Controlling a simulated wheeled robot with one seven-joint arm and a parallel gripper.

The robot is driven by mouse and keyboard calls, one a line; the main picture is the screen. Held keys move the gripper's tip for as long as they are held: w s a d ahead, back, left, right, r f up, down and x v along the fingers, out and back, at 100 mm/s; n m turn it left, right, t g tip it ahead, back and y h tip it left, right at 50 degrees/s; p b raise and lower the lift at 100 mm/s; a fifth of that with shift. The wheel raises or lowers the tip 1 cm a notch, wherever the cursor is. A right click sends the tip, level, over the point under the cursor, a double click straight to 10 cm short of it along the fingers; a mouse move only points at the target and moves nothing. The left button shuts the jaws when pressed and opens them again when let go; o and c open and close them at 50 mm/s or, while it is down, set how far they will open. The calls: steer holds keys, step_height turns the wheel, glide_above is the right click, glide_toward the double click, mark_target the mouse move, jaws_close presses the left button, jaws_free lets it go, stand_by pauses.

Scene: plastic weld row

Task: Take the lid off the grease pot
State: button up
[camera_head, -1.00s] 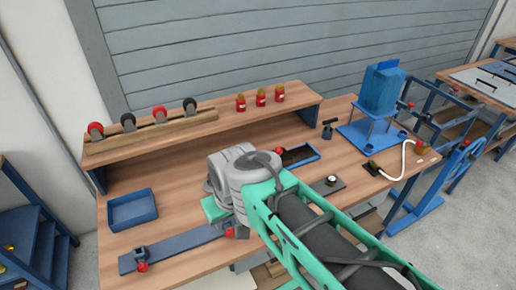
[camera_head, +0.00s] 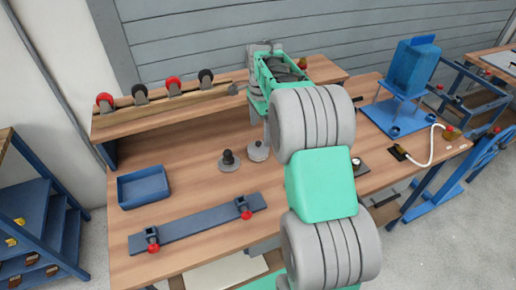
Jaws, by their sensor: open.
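A flat grey disc with an upright black knob, which looks like the lid (camera_head: 229,161), lies on the bench, left of my gripper. A round pale grey thing, likely the grease pot (camera_head: 258,152), stands just right of the disc, apart from it. My gripper (camera_head: 257,128) hangs down from the arm just above the round pale thing, partly hidden by my arm. It is open, with nothing seen in it. I cannot tell whether the fingers touch the pot.
A raised wooden shelf (camera_head: 180,118) holds red and black rollers in a rail. An empty blue tray (camera_head: 144,188) and a blue bar with red knobs (camera_head: 200,223) lie on the bench. A blue stand machine (camera_head: 408,80) is at the right. My arm hides the middle right.

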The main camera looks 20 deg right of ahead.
mark_target(259, 142)
steer(key=f, duration=0.5)
steer(key=shift+a+f+p, duration=0.3)
steer(key=shift+f+p, duration=0.05)
steer(key=shift+f, duration=0.05)
steer(key=c, duration=1.4)
steer(key=shift+r, duration=0.15)
